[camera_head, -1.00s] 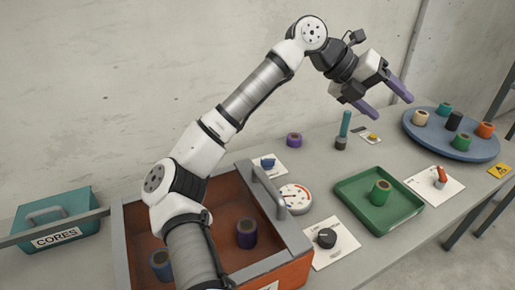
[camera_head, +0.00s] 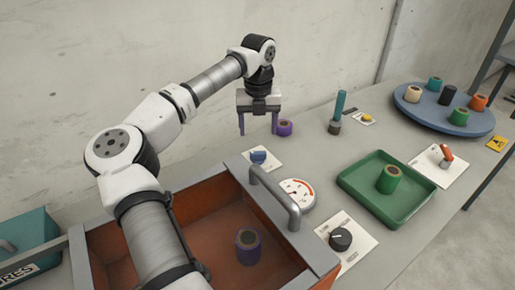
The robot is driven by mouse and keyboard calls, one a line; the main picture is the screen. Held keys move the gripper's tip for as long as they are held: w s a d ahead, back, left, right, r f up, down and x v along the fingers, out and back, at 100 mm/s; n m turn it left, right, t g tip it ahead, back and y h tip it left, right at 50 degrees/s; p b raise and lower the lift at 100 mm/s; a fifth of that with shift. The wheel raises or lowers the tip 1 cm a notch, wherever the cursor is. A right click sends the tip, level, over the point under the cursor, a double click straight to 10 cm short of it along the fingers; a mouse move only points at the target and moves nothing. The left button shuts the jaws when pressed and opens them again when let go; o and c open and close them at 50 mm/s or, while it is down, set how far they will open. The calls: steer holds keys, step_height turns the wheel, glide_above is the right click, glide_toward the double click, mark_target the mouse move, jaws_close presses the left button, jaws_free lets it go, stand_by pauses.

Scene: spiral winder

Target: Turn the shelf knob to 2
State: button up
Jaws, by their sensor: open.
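A black round knob (camera_head: 340,239) sits on a white plate at the front, right of the orange drawer. A small blue knob (camera_head: 258,157) sits on another white plate behind the drawer's handle. The lettering on both plates is too small to read, so I cannot tell which is the shelf knob or where either is set. My gripper (camera_head: 258,131) is open and empty, its purple fingers pointing down. In the picture it is just above the blue knob and left of the purple core (camera_head: 284,128); it touches neither knob.
The open orange drawer (camera_head: 152,228) holds a purple core; its grey handle (camera_head: 276,198) rises beside the dial gauge (camera_head: 297,194). A green tray (camera_head: 364,206) with a green core, a red-handled switch (camera_head: 446,154), a teal cylinder (camera_head: 340,103) and a blue turntable (camera_head: 411,108) with several cores stand right.

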mark_target(258, 152)
step_height(258, 152, down, 8)
steer(key=shift+f, duration=0.2)
steer(key=c, duration=1)
